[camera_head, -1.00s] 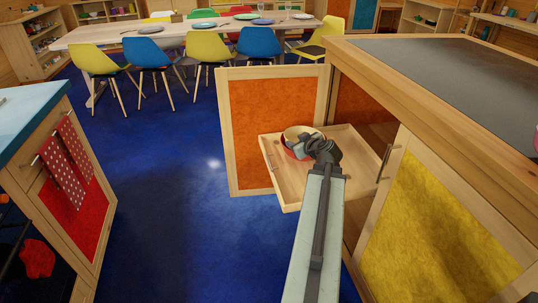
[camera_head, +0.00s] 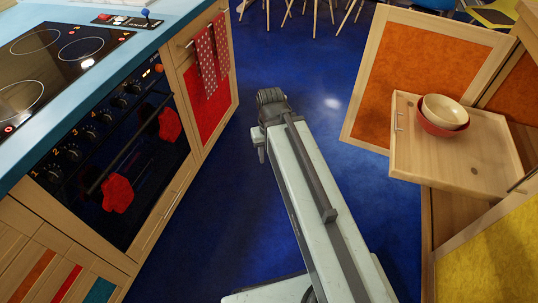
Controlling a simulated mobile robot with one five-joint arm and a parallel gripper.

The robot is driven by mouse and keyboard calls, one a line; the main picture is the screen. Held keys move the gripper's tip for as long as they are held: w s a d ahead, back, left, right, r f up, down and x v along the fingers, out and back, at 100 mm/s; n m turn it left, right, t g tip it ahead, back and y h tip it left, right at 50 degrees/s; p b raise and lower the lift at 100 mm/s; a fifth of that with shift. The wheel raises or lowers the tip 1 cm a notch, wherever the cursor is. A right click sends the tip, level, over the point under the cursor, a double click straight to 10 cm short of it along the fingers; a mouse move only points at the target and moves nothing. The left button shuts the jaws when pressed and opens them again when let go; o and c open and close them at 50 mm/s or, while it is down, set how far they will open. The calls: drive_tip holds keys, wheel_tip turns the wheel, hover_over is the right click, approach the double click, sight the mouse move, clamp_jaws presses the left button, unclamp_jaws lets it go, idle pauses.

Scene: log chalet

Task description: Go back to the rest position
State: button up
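My gripper (camera_head: 262,145) is at the end of my grey arm, over the blue floor between the oven and the open drawer. The arm hides most of it, and I cannot see whether its fingers are open or shut. No held object shows. A cream bowl (camera_head: 446,108) sits in a red bowl (camera_head: 440,129) in the pulled-out wooden drawer (camera_head: 462,172) at the right. My gripper is well to the left of the bowls, apart from them.
An oven (camera_head: 115,165) with a cooktop (camera_head: 55,55) stands at the left. Red dotted towels (camera_head: 207,58) hang beside it. An open orange cabinet door (camera_head: 415,75) is at the right. The blue floor (camera_head: 290,100) between is clear.

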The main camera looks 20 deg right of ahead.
drive_tip(key=shift+s+a, duration=0.1)
wheel_tip(320, 180, up, 24)
drive_tip(key=p, duration=2.4)
drive_tip(key=shift+f+b, duration=0.35)
drive_tip(key=c, duration=0.4)
clamp_jaws()
drive_tip(key=shift+f, duration=0.1)
